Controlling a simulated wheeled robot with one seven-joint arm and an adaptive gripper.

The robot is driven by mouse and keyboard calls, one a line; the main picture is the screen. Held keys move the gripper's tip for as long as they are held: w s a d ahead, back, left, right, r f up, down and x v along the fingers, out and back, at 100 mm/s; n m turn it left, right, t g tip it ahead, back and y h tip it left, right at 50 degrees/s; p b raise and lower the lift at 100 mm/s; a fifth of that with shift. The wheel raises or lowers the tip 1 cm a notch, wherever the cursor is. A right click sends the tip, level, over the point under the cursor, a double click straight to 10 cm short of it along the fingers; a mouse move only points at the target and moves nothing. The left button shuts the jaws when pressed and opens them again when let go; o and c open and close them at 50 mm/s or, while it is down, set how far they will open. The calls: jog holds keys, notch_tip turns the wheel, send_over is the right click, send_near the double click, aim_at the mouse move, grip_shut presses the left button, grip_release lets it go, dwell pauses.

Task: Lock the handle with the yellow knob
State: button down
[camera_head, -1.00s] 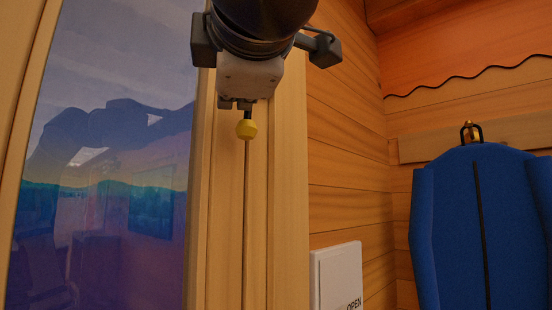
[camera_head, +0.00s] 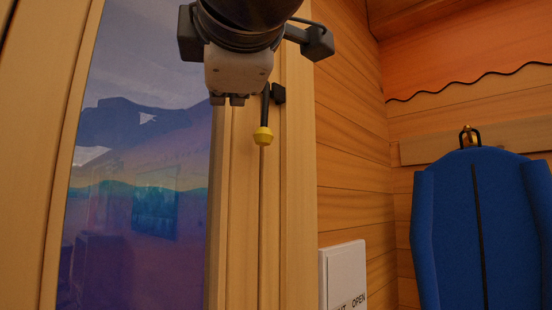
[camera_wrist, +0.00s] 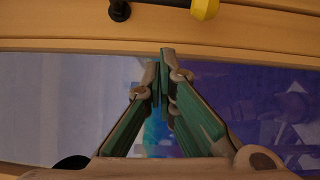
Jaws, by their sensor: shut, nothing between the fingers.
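The handle is a dark bar (camera_head: 265,106) hanging down on the wooden window frame, with a yellow knob (camera_head: 263,136) at its lower end. A small black mount (camera_head: 279,93) shows beside its upper part. My gripper (camera_head: 230,99) is just left of the bar, above the knob's height, in front of the frame's edge. In the wrist view my gripper's fingers (camera_wrist: 163,54) are shut and empty over the glass. The knob (camera_wrist: 204,9) and part of the bar (camera_wrist: 163,2) lie at the top edge there, apart from the fingertips. The bar's top is partly hidden in the head view.
The glass pane (camera_head: 145,190) fills the left side, with reflections. A white box with lettering, partly cut off (camera_head: 345,275), is on the log wall at right. A blue padded item (camera_head: 478,225) hangs from a hook (camera_head: 470,136) farther right.

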jog(key=v, duration=0.9)
jog(key=shift+s+d+r, duration=0.2)
jog(key=shift+d+r, duration=0.05)
jog(key=shift+d, duration=0.25)
